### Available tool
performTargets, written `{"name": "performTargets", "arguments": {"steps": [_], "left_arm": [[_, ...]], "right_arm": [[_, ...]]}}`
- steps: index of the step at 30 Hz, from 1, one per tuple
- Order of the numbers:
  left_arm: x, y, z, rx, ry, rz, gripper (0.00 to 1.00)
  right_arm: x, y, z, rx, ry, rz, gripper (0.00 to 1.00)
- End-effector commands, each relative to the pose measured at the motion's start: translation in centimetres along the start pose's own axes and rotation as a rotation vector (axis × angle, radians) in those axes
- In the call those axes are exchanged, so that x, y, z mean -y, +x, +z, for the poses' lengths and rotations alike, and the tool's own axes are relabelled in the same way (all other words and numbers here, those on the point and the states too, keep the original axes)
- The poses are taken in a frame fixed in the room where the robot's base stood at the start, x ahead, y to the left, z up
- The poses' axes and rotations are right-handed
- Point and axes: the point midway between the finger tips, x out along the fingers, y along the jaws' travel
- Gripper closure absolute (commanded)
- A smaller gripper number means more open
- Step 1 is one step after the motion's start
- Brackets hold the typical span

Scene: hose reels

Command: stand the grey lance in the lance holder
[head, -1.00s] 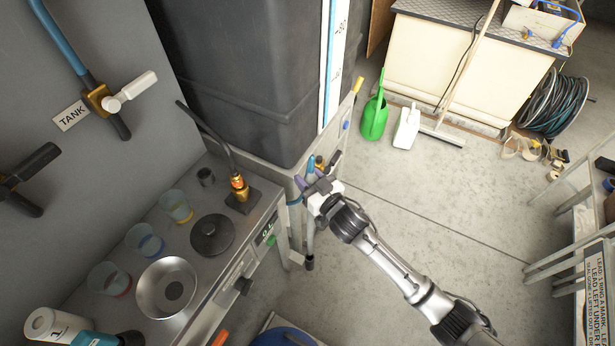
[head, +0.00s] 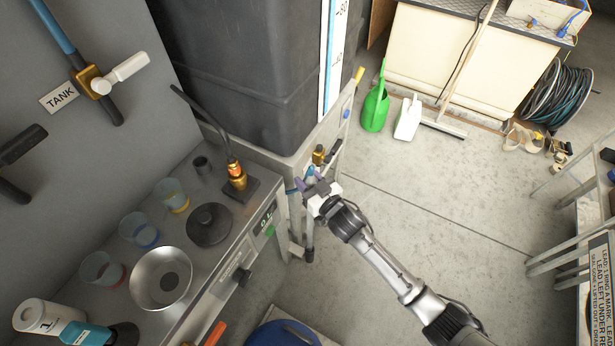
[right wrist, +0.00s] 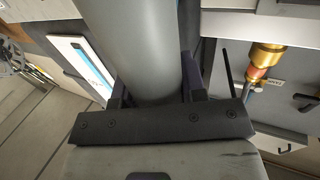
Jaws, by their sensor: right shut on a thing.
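My right gripper (head: 311,188) is in front of the tank's stand, beside the right end of the bench. It is shut on a thick, smooth grey tube, the grey lance (right wrist: 135,45), which runs up between the fingers in the right wrist view. In the head view a slim grey upright with a dark lower end (head: 309,245) shows below the gripper. I cannot tell whether it is the lance or part of the stand. I cannot pick out the lance holder with certainty. My left gripper is out of view.
The bench carries a brass fitting with a black wand (head: 237,178), a steel bowl (head: 146,293), a black lidded disc (head: 209,225) and several cups. The dark tank (head: 250,75) stands behind. A green can (head: 375,112) and broom stand farther back.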

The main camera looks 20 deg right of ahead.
Motion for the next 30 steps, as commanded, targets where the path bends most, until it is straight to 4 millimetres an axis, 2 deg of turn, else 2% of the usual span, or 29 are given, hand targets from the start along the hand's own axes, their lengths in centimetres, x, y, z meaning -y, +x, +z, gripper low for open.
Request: {"name": "performTargets", "arguments": {"steps": [30], "left_arm": [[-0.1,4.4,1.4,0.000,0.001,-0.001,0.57]], "right_arm": [[0.0,0.0,7.9,-0.002,-0.001,0.000,1.00]]}}
